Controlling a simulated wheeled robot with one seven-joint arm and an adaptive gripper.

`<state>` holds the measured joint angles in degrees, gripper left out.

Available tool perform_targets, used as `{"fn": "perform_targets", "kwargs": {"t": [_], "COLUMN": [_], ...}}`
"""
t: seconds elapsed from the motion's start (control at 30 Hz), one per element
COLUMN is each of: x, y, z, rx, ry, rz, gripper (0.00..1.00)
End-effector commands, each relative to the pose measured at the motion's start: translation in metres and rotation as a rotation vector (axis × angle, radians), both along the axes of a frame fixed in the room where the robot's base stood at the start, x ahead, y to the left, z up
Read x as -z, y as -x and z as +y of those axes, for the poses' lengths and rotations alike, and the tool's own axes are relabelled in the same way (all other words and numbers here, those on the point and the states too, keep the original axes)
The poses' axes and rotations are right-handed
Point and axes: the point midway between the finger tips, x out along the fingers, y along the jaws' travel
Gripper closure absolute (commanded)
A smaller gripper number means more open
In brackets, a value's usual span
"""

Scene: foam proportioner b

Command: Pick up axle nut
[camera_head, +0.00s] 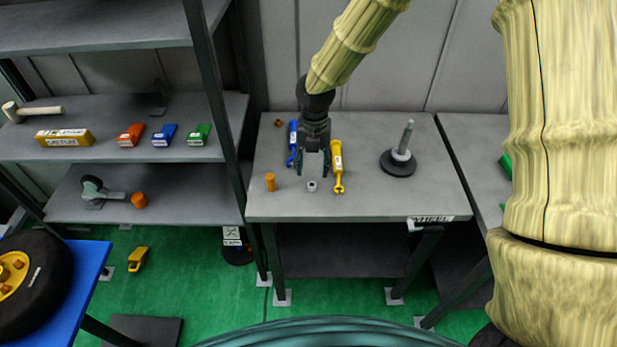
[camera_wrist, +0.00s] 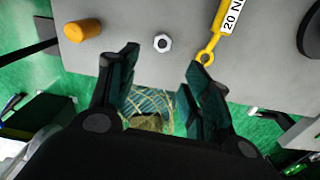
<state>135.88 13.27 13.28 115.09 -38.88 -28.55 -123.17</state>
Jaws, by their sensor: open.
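The axle nut (camera_head: 311,186) is a small silver-white ring lying near the front edge of the grey table (camera_head: 430,196). In the wrist view the nut (camera_wrist: 162,43) shows as a hexagon with a dark hole, beyond the gap between my fingers. My gripper (camera_head: 313,170) hangs pointing down over the table, open and empty, with the nut just in front of its fingertips in the head view. In the wrist view my gripper (camera_wrist: 160,72) has its two dark teal fingers spread apart, and nothing is between them but the view past the table edge.
A post on a black round base (camera_head: 397,165) stands farther right. The table's front right is clear.

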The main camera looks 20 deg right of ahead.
Motion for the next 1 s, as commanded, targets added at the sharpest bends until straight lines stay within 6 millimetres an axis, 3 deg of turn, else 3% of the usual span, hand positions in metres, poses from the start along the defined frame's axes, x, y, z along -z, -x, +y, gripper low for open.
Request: {"fn": "perform_targets", "kwargs": {"t": [0.17, 0.53, 1.0], "x": [-0.012, 0.031, 0.060], "y": [-0.008, -0.007, -0.007], "z": [-0.006, -0.008, -0.004], "rx": [-0.081, -0.081, -0.084], "ry": [0.021, 0.023, 0.022], "rz": [-0.008, -0.008, -0.007], "gripper": [0.51, 0.51, 0.51]}}
